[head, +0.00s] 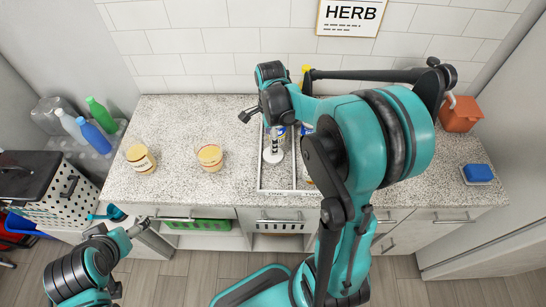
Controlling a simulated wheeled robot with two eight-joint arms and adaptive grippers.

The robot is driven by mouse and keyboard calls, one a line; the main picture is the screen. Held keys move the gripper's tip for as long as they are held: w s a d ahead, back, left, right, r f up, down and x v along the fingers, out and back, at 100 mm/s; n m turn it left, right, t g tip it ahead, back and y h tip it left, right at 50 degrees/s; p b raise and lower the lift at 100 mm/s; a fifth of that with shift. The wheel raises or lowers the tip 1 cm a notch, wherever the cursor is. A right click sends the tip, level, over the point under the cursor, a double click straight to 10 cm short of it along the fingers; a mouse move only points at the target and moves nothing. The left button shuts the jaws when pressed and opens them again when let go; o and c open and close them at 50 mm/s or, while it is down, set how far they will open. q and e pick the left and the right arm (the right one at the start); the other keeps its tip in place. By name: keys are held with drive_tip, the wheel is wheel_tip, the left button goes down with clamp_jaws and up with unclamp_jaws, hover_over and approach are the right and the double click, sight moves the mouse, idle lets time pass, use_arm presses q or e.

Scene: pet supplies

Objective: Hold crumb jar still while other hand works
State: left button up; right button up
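Two clear jars with tan-yellow contents stand on the left part of the speckled counter (180,120). The left jar (141,160) has a pale label; the right jar (209,158) shows no clear label. I cannot tell which is the crumb jar. My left gripper (138,226) is low at the counter's front left edge, below and apart from both jars; its finger opening is unclear. My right arm spans the middle and right of the counter. Its end part (250,115) is near the back of the white tray, right of the jars; its finger opening is unclear.
A white divided tray (262,172) holds a white container (272,153) and is partly hidden by my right arm. Bottles (98,113) and a perforated white bin (50,202) stand left. An orange box (459,114) and a blue sponge-like block (479,173) are right.

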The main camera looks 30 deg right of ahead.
sight(276, 160)
drive_tip(key=shift+f, duration=1.1)
wheel_tip(276, 160, down, 5)
drive_tip(key=b, duration=0.2)
drive_tip(key=shift+s+d+f+b, duration=0.1)
drive_tip(key=shift+f+b, duration=0.05)
drive_tip(key=shift+b, duration=0.15)
drive_tip(key=c, duration=0.6)
